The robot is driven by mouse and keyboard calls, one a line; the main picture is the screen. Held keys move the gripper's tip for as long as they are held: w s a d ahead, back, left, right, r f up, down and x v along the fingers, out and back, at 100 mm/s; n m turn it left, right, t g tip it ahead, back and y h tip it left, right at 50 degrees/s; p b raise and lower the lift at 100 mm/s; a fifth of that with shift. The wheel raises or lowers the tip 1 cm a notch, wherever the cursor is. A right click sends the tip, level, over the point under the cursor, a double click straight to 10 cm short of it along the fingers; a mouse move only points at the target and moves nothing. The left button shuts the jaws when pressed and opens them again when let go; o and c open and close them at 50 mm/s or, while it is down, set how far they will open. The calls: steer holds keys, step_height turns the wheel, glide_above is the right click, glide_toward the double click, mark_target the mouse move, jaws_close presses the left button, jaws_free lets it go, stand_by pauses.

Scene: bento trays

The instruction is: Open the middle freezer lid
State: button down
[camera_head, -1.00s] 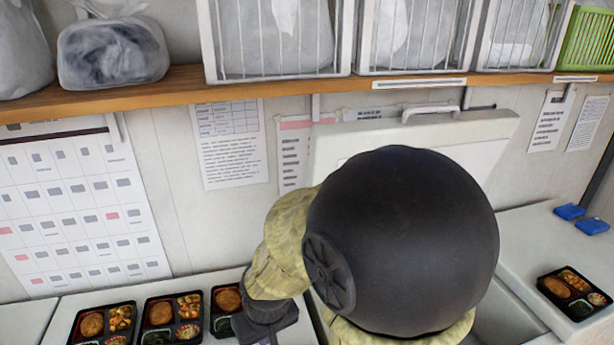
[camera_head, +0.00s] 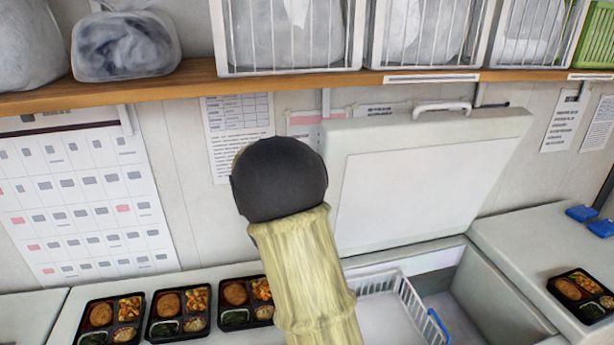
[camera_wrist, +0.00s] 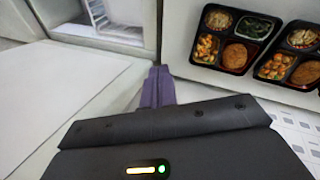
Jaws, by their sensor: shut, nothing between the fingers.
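The middle freezer lid (camera_head: 425,175) stands raised in the head view, leaning back near the wall, with its white inner panel facing out. Its handle (camera_head: 441,107) shows at the top edge. Below it the freezer opening (camera_head: 440,300) is uncovered, with a white wire basket (camera_head: 408,297) inside. In the wrist view, my gripper (camera_wrist: 157,85) is shut and empty, its fingers near the freezer's edge between the opening and the bento trays. In the head view my arm hides the gripper.
Several bento trays (camera_head: 108,321) stand on the closed lid at left. Another tray (camera_head: 582,293) and blue packs (camera_head: 590,220) are on the right lid. A wooden shelf (camera_head: 190,87) with white wire crates (camera_head: 290,40) runs above the raised lid.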

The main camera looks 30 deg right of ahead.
steer(key=w+d+r+g+h, duration=0.1)
steer(key=w+d+r+h, duration=0.1)
steer(key=w+d+h, duration=0.85)
steer(key=w+a+r+m+h+b, duration=0.1)
steer(key=w+r+h, duration=0.3)
steer(key=w, duration=0.8)
steer(key=shift+a+r+m+t, duration=0.25)
steer(key=shift+a+m+t, duration=0.05)
steer(key=shift+m+t, duration=0.1)
steer(key=shift+d, duration=0.1)
